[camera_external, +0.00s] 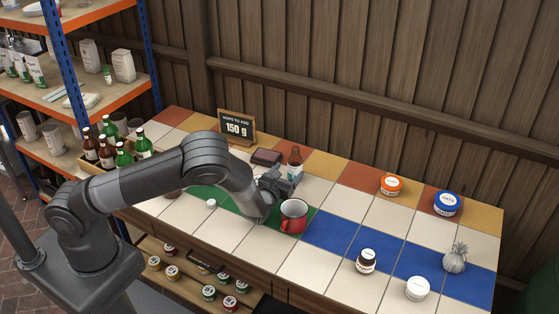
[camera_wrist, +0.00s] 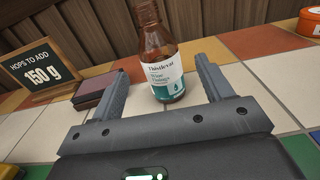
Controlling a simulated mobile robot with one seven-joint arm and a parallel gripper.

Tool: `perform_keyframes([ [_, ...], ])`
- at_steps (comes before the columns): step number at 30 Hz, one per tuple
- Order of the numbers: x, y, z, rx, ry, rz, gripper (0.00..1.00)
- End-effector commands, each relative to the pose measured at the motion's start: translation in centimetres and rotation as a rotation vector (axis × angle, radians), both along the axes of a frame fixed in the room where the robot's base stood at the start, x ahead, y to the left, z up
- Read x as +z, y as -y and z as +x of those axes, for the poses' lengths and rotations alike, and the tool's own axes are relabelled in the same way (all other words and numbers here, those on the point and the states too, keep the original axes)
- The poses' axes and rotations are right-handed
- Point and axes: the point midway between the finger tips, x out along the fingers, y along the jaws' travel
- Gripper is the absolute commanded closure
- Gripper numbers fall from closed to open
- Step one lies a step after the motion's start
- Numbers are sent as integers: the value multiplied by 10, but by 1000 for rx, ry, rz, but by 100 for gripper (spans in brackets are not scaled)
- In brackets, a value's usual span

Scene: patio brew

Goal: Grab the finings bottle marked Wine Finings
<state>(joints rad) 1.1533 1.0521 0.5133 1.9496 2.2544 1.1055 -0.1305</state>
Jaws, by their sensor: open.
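The Wine Finings bottle (camera_wrist: 165,72) is brown glass with a white and teal label, standing upright on the tiled counter. In the wrist view it is just ahead, between the directions of my two fingers. In the external view the bottle (camera_external: 294,160) stands behind my gripper (camera_external: 277,180), which partly covers its lower part. My gripper (camera_wrist: 162,90) is open, with one finger on each side of the view and nothing held. The bottle's base appears at or just beyond the fingertips; I cannot tell whether either finger touches it.
A dark flat box (camera_external: 266,157) lies left of the bottle, near the hops sign (camera_external: 236,127). Orange-lidded (camera_external: 391,186) and blue-lidded (camera_external: 447,203) tubs stand farther right. A wooden wall is behind.

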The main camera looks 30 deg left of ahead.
Motion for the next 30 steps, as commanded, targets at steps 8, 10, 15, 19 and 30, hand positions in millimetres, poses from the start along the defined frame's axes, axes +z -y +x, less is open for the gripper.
perform_keyframes([
  [8,0,-1,45,1,1,2,27],
  [10,0,0,52,1,1,2,27],
  [15,0,-1,57,1,0,2,27],
  [19,0,0,57,1,0,2,27],
  [30,0,0,57,1,0,1,57],
])
